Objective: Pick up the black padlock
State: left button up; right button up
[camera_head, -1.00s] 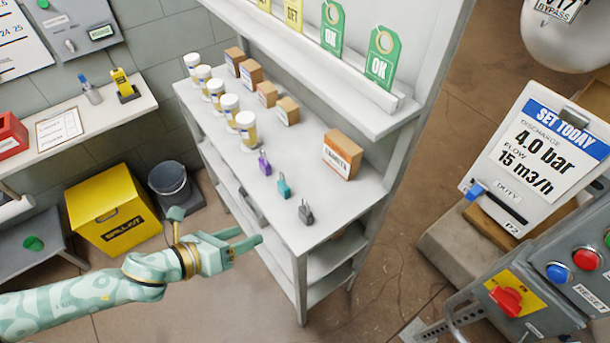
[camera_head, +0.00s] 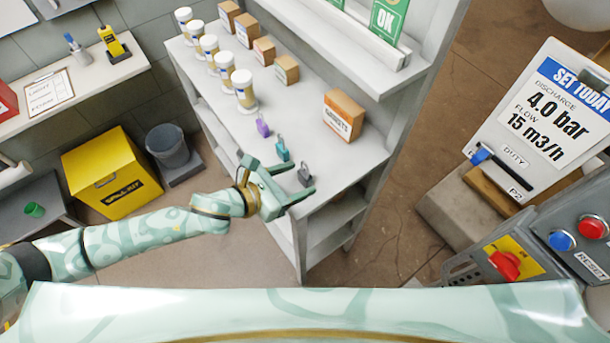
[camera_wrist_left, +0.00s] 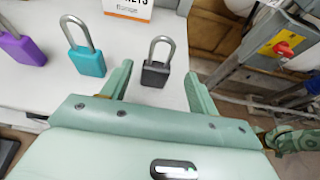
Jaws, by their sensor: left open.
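My left gripper (camera_head: 295,184) is open and close to the padlock, with nothing held. In the left wrist view its fingers (camera_wrist_left: 158,83) stand apart either side of the padlock.
The teal padlock (camera_head: 282,148) and purple padlock (camera_head: 263,127) stand in line on the shelf top (camera_head: 312,141). A gaskets box (camera_head: 342,116) stands behind, with several white-lidded jars (camera_head: 243,91) at the left. A yellow bin (camera_head: 111,172) is on the floor.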

aim_at(301, 177)
pick_arm(q)
jog(key=x, duration=0.3)
jog(key=b+x, duration=0.1)
jog(key=x, duration=0.1)
jog(key=shift+w+d+f, duration=0.1)
jog(key=shift+w+f, duration=0.25)
jog(key=c, duration=1)
